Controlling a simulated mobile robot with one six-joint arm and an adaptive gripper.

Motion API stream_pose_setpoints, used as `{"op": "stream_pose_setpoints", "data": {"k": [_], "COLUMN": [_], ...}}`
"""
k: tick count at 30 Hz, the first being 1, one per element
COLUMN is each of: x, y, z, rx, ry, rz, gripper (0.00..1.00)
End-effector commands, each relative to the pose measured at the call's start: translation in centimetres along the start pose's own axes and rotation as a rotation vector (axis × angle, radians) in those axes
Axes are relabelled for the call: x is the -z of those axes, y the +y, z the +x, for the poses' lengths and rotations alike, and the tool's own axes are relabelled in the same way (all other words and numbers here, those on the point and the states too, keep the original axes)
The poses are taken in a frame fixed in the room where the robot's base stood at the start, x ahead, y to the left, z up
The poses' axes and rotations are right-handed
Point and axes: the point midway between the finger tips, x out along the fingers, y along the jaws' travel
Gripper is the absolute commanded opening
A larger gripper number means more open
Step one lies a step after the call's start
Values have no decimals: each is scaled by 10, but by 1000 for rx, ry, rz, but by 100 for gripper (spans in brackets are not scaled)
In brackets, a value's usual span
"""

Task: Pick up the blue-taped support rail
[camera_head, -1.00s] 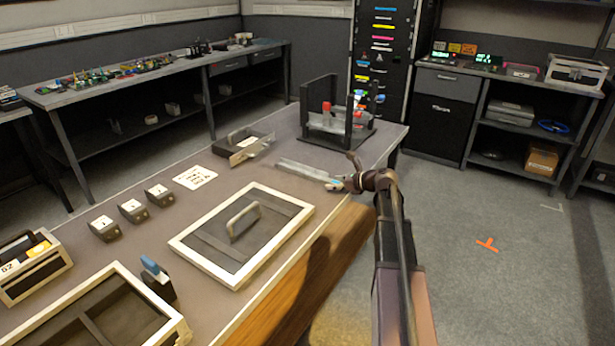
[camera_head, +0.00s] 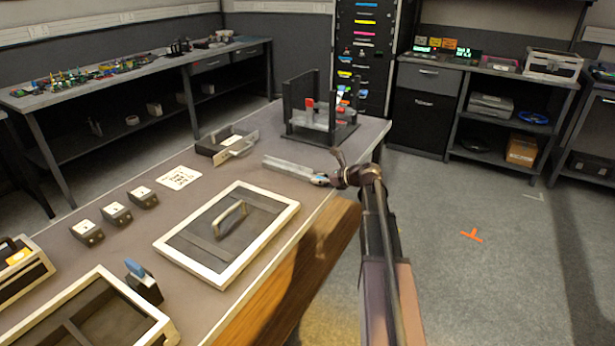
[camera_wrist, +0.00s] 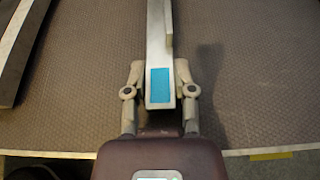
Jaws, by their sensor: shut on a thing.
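The support rail (camera_head: 292,169) is a long pale metal bar with blue tape near one end. In the head view it reaches out to the left from my gripper (camera_head: 331,180), above the right part of the table. In the wrist view the rail (camera_wrist: 155,45) runs straight ahead, and its blue tape (camera_wrist: 160,85) lies between the two fingers. My gripper (camera_wrist: 160,88) is shut on the taped end, one finger on each side. A shadow shows on the mat to the right of the rail. I cannot tell how high the rail is above the table.
A black stand (camera_head: 320,125) with upright plates is at the table's far end. A tray (camera_head: 228,148) lies left of the rail. A white-framed panel with a handle (camera_head: 190,248) lies nearer, with several small labelled blocks (camera_head: 117,213) beyond it. Open floor lies right of the table.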

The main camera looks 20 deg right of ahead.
Motion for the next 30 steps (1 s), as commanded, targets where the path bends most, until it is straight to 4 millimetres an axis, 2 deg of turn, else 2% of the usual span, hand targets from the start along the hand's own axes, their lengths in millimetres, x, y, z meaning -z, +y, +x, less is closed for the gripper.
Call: {"op": "stream_pose_setpoints", "data": {"k": [8,20,21,30], "x": [-8,-38,-31,-20], "y": [0,2,15,71], "z": [-4,-17,-24,-65], "rx": [0,0,1,1], "ry": [0,0,0,0], "rz": [0,0,1,1], "gripper": [0,0,0,0]}}
